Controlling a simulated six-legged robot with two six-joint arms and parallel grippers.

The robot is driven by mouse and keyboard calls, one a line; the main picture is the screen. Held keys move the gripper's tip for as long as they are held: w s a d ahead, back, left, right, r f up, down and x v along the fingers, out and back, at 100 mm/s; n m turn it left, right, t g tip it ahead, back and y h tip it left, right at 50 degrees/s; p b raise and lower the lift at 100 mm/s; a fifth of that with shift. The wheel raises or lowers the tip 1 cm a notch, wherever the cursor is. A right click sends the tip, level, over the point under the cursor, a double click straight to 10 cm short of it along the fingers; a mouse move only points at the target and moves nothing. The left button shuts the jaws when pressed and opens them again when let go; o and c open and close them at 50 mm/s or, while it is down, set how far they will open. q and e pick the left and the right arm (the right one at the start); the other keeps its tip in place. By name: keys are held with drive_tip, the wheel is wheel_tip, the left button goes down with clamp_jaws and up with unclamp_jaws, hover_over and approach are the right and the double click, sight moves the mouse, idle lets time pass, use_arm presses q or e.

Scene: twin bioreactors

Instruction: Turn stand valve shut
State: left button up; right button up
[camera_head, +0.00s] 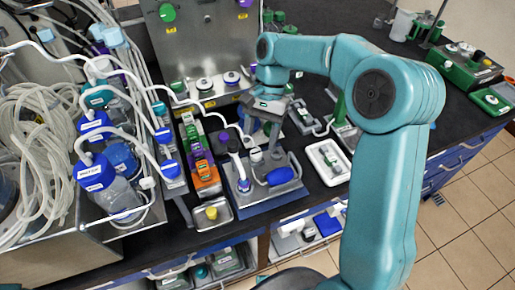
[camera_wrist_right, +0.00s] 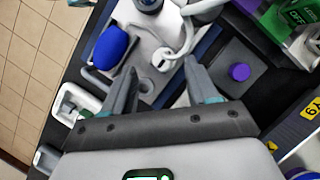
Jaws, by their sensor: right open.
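A metal stand plate (camera_head: 262,192) on a blue base sits at the bench's front edge. It carries a blue oval bulb (camera_head: 280,176), a dark blue and white fitting (camera_head: 243,184) and a small white rounded part (camera_head: 257,155); I cannot tell surely which part is the stand valve. My right gripper (camera_head: 265,138) is above the stand, pointing down, open. In the right wrist view its fingers (camera_wrist_right: 160,85) are apart with nothing between them, short of a white looped part (camera_wrist_right: 164,58). The blue bulb (camera_wrist_right: 111,47) lies beyond the left finger. My left gripper is out of view.
Left of the stand are an orange rack (camera_head: 206,176) and a small tray with a yellow item (camera_head: 211,213). Right is a white tray (camera_head: 329,162). A metal panel (camera_head: 205,50) rises behind. Tubing and blue-capped bottles (camera_head: 94,172) crowd the left.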

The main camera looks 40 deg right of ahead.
sight(256, 153)
drive_tip(key=x, duration=0.3)
drive_tip(key=shift+w+a+f, duration=0.1)
drive_tip(key=shift+w+f, duration=0.2)
drive_tip(key=shift+f, duration=0.05)
drive_tip(key=shift+s, duration=0.25)
drive_tip(key=shift+w+a+f, duration=0.1)
drive_tip(key=shift+w, duration=0.05)
drive_tip(key=c, duration=1)
drive_tip(key=shift+c, duration=0.3)
